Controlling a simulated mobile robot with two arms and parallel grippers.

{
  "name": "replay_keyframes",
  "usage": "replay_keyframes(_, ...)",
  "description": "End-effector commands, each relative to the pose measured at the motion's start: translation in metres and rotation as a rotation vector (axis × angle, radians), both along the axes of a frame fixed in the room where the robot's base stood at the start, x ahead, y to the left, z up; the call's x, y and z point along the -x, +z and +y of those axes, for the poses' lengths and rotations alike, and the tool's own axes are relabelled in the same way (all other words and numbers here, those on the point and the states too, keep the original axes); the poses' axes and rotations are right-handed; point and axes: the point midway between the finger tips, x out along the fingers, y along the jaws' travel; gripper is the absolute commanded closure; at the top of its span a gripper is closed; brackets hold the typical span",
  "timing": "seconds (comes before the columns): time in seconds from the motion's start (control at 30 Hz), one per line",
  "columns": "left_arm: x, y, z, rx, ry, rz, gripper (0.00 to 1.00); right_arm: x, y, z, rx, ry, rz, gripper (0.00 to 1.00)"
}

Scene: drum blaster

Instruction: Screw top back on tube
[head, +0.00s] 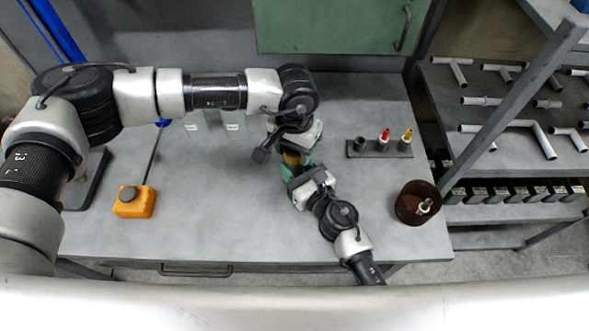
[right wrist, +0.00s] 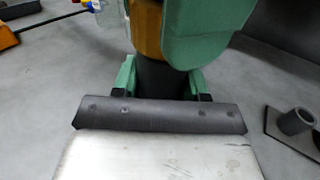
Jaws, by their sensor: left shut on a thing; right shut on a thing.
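A dark tube (right wrist: 158,80) stands between the green fingertips of my right gripper (right wrist: 160,82), which is shut on it. An orange top (right wrist: 147,28) sits directly above the tube in the right wrist view, partly behind a large green finger of my left gripper. In the head view my left gripper (head: 293,153) reaches down from above and is shut on the orange top (head: 292,159). My right gripper (head: 297,173) comes in from the lower right, just below it. The grippers hide most of the tube, and I cannot tell whether the top is threaded on.
A grey holder (head: 370,152) with a red-tipped and a yellow-tipped piece stands to the right. A brown bowl (head: 404,212) is near the table's right edge. An orange box (head: 134,207) and clear bottles (head: 232,122) are to the left. The front middle of the table is clear.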

Motion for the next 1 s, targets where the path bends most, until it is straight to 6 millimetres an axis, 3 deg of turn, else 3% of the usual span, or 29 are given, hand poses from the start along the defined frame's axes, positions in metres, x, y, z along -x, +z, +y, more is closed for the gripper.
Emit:
replay_keyframes(0.13, -0.003, 0.001, 0.001, -0.002, -0.243, -0.006, 0.79, 0.001, -0.001, -0.001, 0.002, 0.0, 0.001, 1.0)
replay_keyframes(0.27, -0.003, 0.001, 0.001, -0.001, -0.24, -0.005, 0.79, 0.001, -0.001, -0.001, 0.002, 0.0, 0.001, 1.0)
replay_keyframes(0.3, -0.003, 0.001, 0.001, -0.001, -0.24, -0.005, 0.49, 0.001, -0.001, 0.0, 0.002, 0.0, 0.001, 1.0)
replay_keyframes(0.47, -0.002, 0.0, 0.001, -0.001, -0.24, -0.004, 0.25, 0.001, -0.001, 0.0, 0.002, 0.0, 0.001, 1.0)
replay_keyframes(0.77, -0.001, 0.002, 0.0, 0.0, -0.241, -0.002, 0.25, 0.0, -0.001, 0.0, 0.002, 0.0, 0.001, 1.0)
replay_keyframes(1.0, -0.001, 0.028, 0.0, 0.002, -0.242, -0.005, 0.25, 0.0, -0.001, 0.0, 0.002, 0.0, 0.001, 1.0)
